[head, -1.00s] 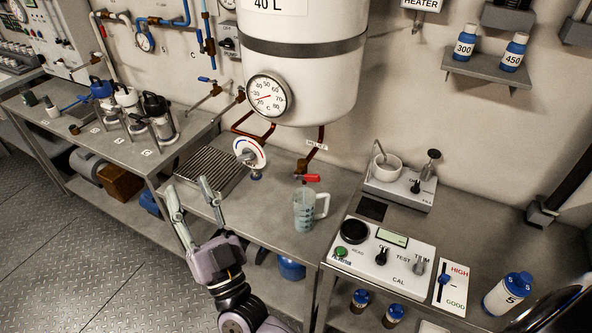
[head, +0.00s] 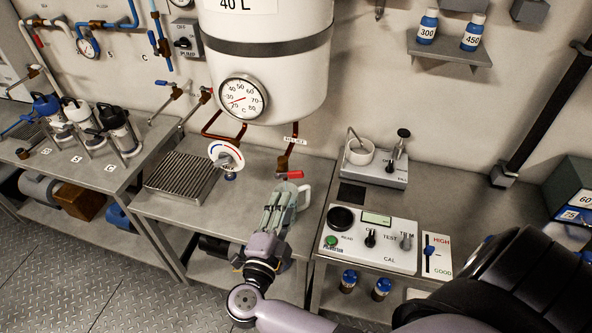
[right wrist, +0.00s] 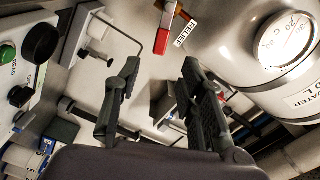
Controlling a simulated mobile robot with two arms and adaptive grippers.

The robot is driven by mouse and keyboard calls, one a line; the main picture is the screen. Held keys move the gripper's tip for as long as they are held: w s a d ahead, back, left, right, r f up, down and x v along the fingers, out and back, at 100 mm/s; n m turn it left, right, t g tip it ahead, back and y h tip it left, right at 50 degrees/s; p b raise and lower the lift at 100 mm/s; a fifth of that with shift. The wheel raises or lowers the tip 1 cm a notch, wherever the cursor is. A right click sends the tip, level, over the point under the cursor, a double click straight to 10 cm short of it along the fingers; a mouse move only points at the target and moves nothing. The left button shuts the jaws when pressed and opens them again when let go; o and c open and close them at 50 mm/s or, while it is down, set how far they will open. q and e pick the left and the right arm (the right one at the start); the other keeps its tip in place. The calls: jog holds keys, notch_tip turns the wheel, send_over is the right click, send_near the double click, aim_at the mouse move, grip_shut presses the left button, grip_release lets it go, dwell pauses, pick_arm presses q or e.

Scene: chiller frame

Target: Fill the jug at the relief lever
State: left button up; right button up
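The clear jug (head: 305,198) stands on the bench under the red relief lever (head: 290,175); my right gripper hides most of it in the head view, leaving its handle side showing. My right gripper (head: 280,192) is in front of the jug, pointing toward the wall. In the right wrist view its two fingers (right wrist: 160,85) are apart, with no jug clearly visible between them. The relief lever (right wrist: 164,38) and its RELIEF label show beyond the fingers there. I cannot tell whether the fingers touch the jug. My left gripper is not in view.
The white tank (head: 265,60) with its dial hangs above. A mixing dial (head: 226,154) and a ribbed drain tray (head: 181,177) are left of the jug. A test console (head: 370,240) and a small cup device (head: 375,163) stand to the right.

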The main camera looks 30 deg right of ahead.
aim_at(296, 177)
jog(key=p+x, duration=0.2)
jog(key=x, duration=0.8)
jog(key=shift+w+r+p, duration=0.1)
jog(key=shift+p, duration=0.2)
jog(key=shift+w+d, duration=0.4)
jog(key=shift+c, duration=0.3)
grip_shut()
